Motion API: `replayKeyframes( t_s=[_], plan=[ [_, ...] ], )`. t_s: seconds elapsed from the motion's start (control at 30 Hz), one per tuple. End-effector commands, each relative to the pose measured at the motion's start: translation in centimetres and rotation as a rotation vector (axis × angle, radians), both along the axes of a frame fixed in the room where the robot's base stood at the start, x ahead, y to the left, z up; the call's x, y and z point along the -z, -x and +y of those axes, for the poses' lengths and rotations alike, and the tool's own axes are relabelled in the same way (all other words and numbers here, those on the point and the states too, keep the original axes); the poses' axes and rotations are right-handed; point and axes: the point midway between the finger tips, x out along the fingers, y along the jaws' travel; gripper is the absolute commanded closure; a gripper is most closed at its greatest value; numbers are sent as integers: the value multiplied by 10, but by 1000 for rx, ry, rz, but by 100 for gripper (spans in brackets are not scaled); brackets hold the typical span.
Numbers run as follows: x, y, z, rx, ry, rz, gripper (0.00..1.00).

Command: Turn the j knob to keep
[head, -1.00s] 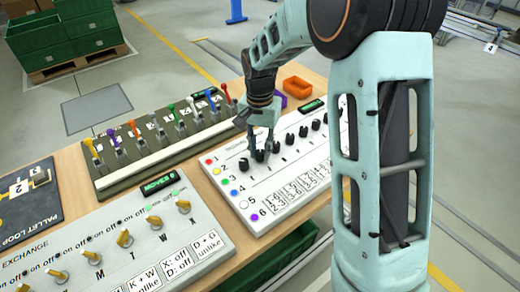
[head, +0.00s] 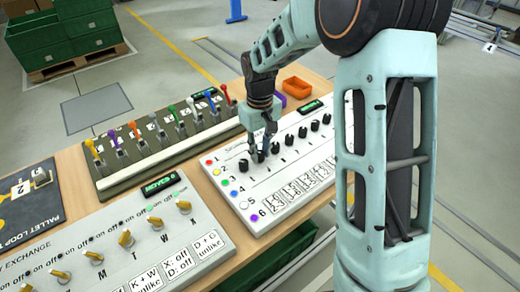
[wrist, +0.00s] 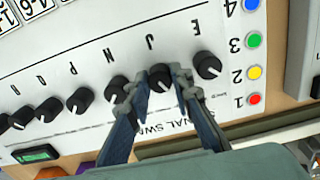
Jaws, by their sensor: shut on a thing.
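The white signal panel (head: 222,186) has a row of black knobs along it. The J knob (wrist: 160,77) sits in the wrist view between the E knob (wrist: 207,65) and the N knob (wrist: 117,90), with the letter J printed beside it. My gripper (wrist: 158,84) is shut on the J knob, one finger on each side. In the head view my gripper (head: 260,152) points down onto this row near the panel's left end. The fingers partly cover the knob there. The word keep cannot be read in either view.
Coloured numbered dots, such as the red one (wrist: 254,99), line the panel's end. A green panel with coloured levers (head: 160,152) lies behind, and a grey exchange panel (head: 150,240) with tan knobs in front. An orange tray (head: 296,86) stands at the back. Neighbouring knobs are close to the fingers.

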Motion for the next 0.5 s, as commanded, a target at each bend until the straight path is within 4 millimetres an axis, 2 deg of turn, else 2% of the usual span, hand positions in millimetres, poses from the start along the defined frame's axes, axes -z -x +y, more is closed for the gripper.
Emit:
replayKeyframes(
  t_s=[0.2, 0.5],
  plan=[
    [-2, -1, 0, -169, 0, -2, 100],
    [-1, -1, 0, -316, -1, -3, 100]
  ],
)
